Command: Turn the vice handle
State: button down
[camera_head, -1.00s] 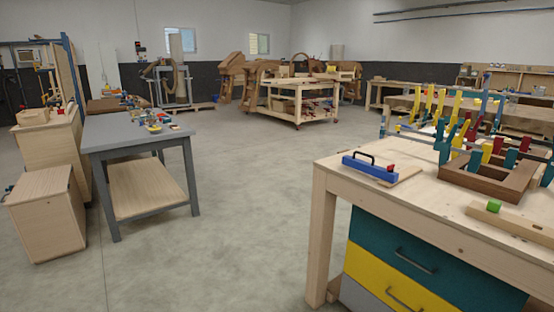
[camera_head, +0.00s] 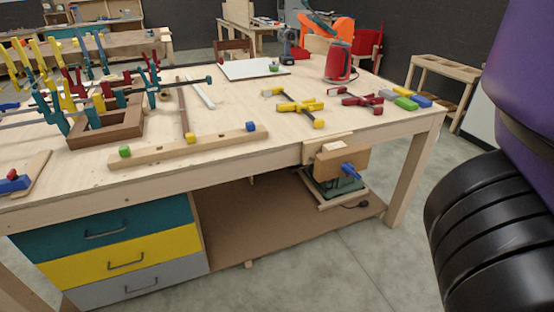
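The vice (camera_head: 342,163) is fixed to the front edge of the wooden workbench (camera_head: 232,160), near its right end. It has a brown wooden jaw facing out from the bench. A small blue part (camera_head: 350,170), which looks like the vice handle, sticks out from the front of the jaw. Its exact shape and angle are too small to tell. My gripper is not in view. A large purple and black part of my arm fills the right edge of the picture, apart from the vice.
Clamps (camera_head: 298,106), a red container (camera_head: 338,62) and a long wooden bar (camera_head: 188,146) lie on the bench top. Colored drawers (camera_head: 112,255) are at the left below. A green machine (camera_head: 330,185) is on the lower shelf. Grey floor (camera_head: 350,255) is clear in front.

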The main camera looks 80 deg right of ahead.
aim_at(347, 168)
jog(key=z, duration=2)
jog(key=k+l+z, duration=0.15)
jog(key=l, duration=0.25)
jog(key=k+l+z, duration=0.15)
jog(key=k+l, duration=0.2)
jog(key=l, duration=0.05)
